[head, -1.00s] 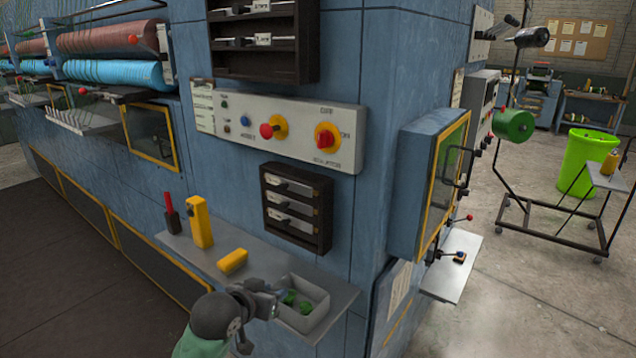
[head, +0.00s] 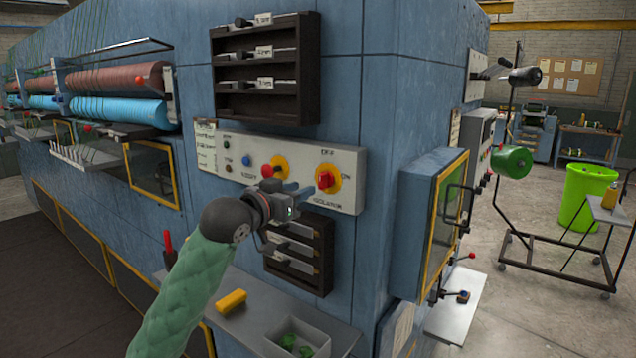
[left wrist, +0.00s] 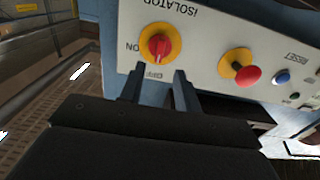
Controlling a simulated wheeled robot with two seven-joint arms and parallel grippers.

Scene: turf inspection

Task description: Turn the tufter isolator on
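The isolator switch (head: 328,179) is a red knob on a yellow round plate at the right end of the pale control panel (head: 348,200). OFF is printed above it and ON to its right. The left wrist view shows the knob (left wrist: 159,46) upside down, its ridge seemingly in line with OFF. My left gripper (head: 306,188) is in front of the panel, just left of and below the knob. In the left wrist view its two fingers (left wrist: 157,75) are apart with nothing between them, pointing at the knob without visible contact. My right gripper is not in view.
A red mushroom button (left wrist: 247,75) on yellow and a blue button (left wrist: 282,77) sit beside the switch. Below are a dark rack (head: 325,245) and a shelf (head: 238,275) with a grey bin (head: 270,345). A yellow-framed cabinet (head: 415,225) juts out at right.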

